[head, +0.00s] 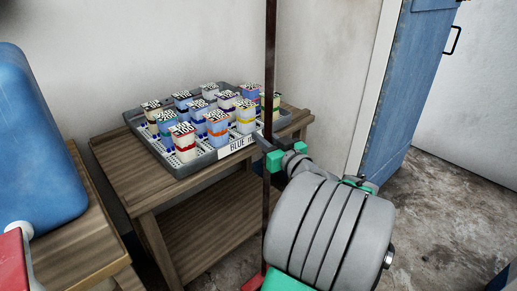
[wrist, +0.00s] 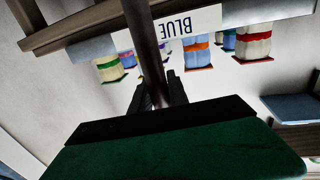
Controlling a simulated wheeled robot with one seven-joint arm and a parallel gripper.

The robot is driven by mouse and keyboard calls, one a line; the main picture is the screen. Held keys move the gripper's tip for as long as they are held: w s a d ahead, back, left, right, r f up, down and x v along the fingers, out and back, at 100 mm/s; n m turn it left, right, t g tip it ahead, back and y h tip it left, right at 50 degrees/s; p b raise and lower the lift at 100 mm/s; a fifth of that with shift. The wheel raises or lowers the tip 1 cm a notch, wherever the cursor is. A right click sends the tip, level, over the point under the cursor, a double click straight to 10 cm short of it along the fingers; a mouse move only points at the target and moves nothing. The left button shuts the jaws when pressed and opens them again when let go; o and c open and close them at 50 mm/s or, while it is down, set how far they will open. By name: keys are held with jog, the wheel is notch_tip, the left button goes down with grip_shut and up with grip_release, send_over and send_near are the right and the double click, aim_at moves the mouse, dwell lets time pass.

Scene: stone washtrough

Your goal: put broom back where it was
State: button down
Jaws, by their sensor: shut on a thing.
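The broom shows as a dark brown, near-upright handle (head: 270,60) running from the top of the head view down in front of the wooden table. A red piece at its lower end (head: 252,284) is partly in view; most of the lower end is hidden by my arm. My gripper (head: 268,150) is shut on the handle at about the height of the table's tray. In the wrist view the handle (wrist: 143,35) runs down between my dark fingers (wrist: 161,92). The handle's upper end is out of view.
A grey tray (head: 178,169) labelled "BLUE", holding several coloured cartons, sits on the wooden table (head: 150,190) right behind the handle. A blue container (head: 40,140) stands on a bench at left. A blue door (head: 405,90) is at right, with clear stone floor (head: 440,200) before it.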

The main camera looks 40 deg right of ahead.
jog(key=shift+w+f+b, duration=0.2)
jog(key=shift+f+b, duration=0.3)
jog(key=shift+f, duration=0.4)
jog(key=shift+w+f+b, duration=0.15)
jog(key=shift+f+b, duration=0.3)
jog(key=shift+f, duration=0.4)
jog(key=shift+f, duration=0.2)
jog(key=c, duration=1.3)
grip_release()
